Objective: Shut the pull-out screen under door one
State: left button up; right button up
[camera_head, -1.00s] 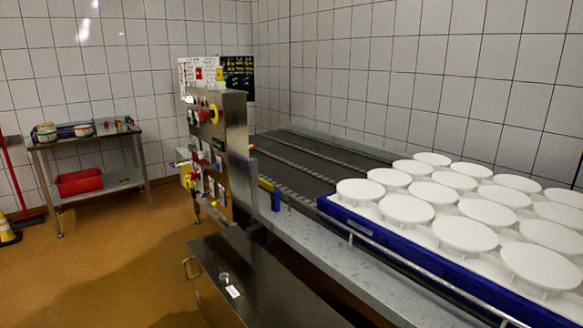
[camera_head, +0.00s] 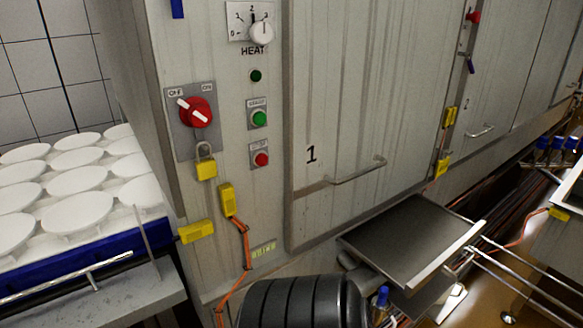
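Door one (camera_head: 400,110) is a grey metal door marked with a black 1, with a bar handle (camera_head: 358,173) low on it. It appears shut. Below it, a dark flat screen (camera_head: 405,238) with a pale metal front edge sticks out from the machine face, so it is pulled out. A second, smaller dark plate (camera_head: 425,297) shows lower down, partly hidden. Neither of my grippers is in view.
A panel left of the door holds a red switch (camera_head: 196,112), a heat knob (camera_head: 262,33) and a yellow padlock (camera_head: 206,162). White moulds (camera_head: 78,180) stand at the left. Metal rails (camera_head: 530,270) lie right of the screen. A black ribbed shape (camera_head: 300,303) fills the bottom middle.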

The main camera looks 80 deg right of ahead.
aim_at(410, 242)
jog(key=z, duration=3.85)
